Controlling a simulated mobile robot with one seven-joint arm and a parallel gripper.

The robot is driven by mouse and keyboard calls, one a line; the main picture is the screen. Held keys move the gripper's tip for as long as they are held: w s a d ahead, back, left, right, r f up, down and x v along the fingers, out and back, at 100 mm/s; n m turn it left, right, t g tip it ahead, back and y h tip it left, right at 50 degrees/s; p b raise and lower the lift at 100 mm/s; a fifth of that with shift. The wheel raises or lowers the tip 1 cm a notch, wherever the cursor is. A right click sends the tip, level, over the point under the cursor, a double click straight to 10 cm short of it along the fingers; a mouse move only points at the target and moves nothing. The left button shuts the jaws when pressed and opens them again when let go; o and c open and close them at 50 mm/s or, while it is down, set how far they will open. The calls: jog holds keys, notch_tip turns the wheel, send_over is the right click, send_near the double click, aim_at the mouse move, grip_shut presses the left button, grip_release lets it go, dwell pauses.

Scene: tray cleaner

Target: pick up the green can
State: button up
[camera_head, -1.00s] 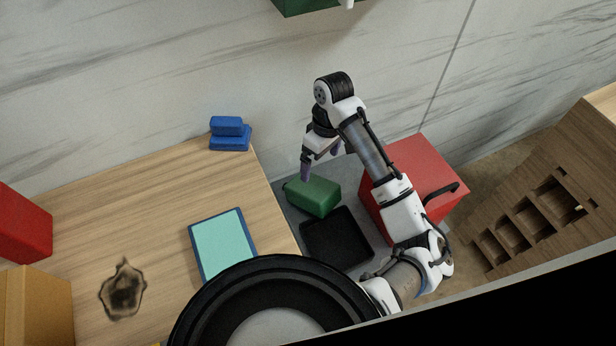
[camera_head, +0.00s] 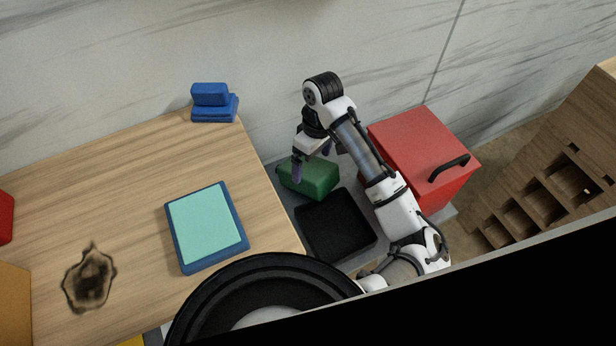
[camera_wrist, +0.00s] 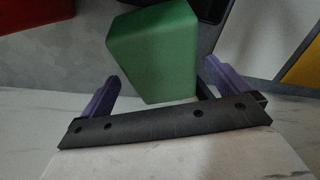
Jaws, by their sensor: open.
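The green can (camera_head: 313,182) looks like a faceted green block. It rests on a grey surface beside the wooden counter, next to a black tray. My gripper (camera_head: 311,163) is over the can in the head view, with purple fingers pointing down and apart. In the wrist view, the can (camera_wrist: 155,55) fills the space in front of the gripper (camera_wrist: 161,72), between the two open fingers. I cannot tell whether either finger touches it.
The black tray (camera_head: 335,226) lies just in front of the can. A red box (camera_head: 412,140) with a black handle stands right of my arm. The wooden counter (camera_head: 130,170) holds a teal-topped blue pad (camera_head: 205,225), blue blocks (camera_head: 212,103) and a dark stain (camera_head: 90,280).

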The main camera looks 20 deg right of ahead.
jog(key=shift+a+f+b, duration=0.25)
jog(key=shift+f+b, duration=1.05)
jog(key=shift+a+f+b, duration=0.2)
jog(key=shift+f+b, duration=1.05)
jog(key=shift+b, duration=0.05)
jog(key=shift+r, duration=0.1)
jog(key=c, duration=1.4)
